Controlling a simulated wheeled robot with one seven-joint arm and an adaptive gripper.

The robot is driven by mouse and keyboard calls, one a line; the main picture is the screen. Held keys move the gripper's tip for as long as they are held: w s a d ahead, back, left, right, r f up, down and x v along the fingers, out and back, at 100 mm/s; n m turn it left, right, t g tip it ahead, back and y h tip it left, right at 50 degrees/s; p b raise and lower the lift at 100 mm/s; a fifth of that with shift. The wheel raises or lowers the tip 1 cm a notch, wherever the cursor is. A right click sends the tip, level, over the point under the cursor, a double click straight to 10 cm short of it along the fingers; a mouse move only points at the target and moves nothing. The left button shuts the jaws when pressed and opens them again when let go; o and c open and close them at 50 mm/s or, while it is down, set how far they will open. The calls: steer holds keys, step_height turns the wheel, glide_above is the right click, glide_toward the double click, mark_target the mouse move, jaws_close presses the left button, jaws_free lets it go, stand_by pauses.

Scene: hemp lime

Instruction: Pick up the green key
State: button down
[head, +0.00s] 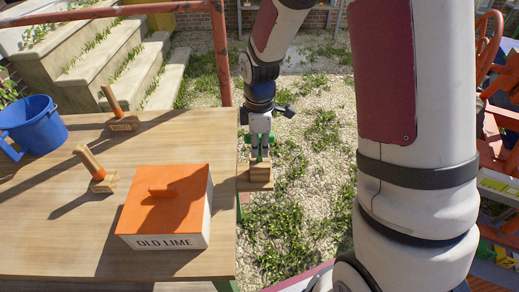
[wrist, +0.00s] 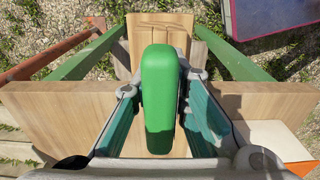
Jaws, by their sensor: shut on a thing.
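The green key (wrist: 160,95) fills the middle of the wrist view as a rounded, upright bar. My gripper (wrist: 160,145) has its two teal-padded fingers on either side of it and is shut on it. In the head view my gripper (head: 260,152) points down at the right edge of the table, with small green parts showing beside the fingers. A pale wooden block (head: 256,184) is right below the fingers. The lower end of the key is hidden, so I cannot tell whether it touches the wood.
The wooden table (head: 60,235) carries an orange-lidded box marked OLD LIME (head: 165,240), two wooden-handled stamps (head: 102,182) (head: 124,124) and a blue bucket (head: 35,122). A rusty rail (head: 220,55) stands behind. Gravel and grass (head: 300,185) lie right of the table.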

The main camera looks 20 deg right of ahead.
steer(key=shift+r, duration=0.85)
steer(key=s+d+r+p, duration=0.2)
steer(key=s+p, duration=0.1)
steer(key=s, duration=1.3)
step_height(320, 180, up, 6)
steer(key=p, duration=0.6)
steer(key=shift+f, duration=0.25)
steer(key=shift+w, duration=0.2)
